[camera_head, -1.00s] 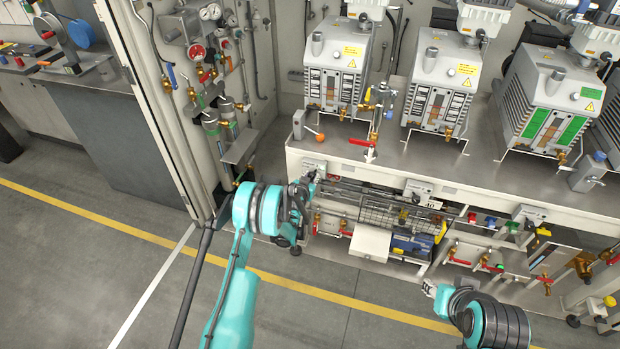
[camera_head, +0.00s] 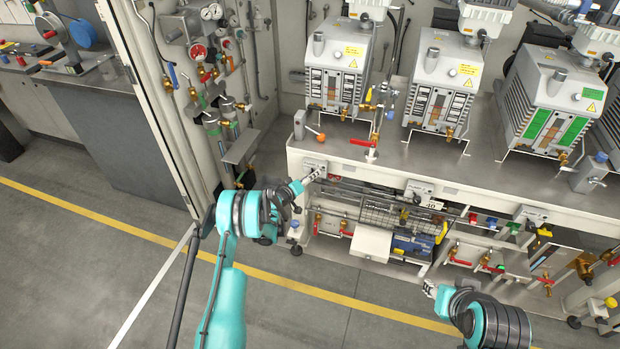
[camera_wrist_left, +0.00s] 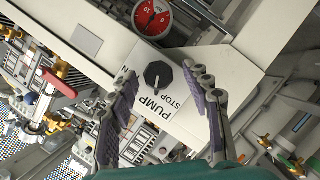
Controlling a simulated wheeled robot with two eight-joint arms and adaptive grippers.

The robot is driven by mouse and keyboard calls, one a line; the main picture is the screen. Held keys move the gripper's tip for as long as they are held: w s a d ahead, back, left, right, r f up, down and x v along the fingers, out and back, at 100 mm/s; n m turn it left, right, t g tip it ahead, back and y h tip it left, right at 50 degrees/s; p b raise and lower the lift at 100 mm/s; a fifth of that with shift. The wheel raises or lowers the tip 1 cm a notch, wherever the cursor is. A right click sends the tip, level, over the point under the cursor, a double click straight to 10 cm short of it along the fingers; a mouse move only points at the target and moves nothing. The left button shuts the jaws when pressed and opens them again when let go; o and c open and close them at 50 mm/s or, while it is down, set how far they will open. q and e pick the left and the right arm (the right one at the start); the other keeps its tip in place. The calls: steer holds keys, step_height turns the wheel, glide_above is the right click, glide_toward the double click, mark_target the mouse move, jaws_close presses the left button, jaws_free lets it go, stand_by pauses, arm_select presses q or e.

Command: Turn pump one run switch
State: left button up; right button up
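The run switch is a black round knob (camera_wrist_left: 158,75) with a light pointer mark, on a pale panel printed "PUMP" and "STOP" in the left wrist view. Other lettering is partly hidden by a finger. My left gripper (camera_wrist_left: 160,72) is open, its two purple-padded fingers spread on either side of the knob in the picture; I cannot tell whether they touch it. In the head view my left gripper (camera_head: 313,177) is at the leftmost small panel (camera_head: 314,164) under the bench edge, hiding the knob. My right gripper (camera_head: 430,289) is low in front of the bench, its fingers too small to read.
A red gauge (camera_wrist_left: 152,17) sits just above the knob. The leftmost vacuum pump (camera_head: 337,68) stands on the bench. A red-handled valve (camera_head: 361,143) is at the bench edge. A pale box (camera_head: 370,243) and pipes lie below. The floor in front is clear.

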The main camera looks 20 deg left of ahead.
arm_select(q)
steer(key=shift+s, duration=0.1)
steer(key=shift+v, duration=0.95)
steer(key=v, duration=0.6)
stand_by(0.4)
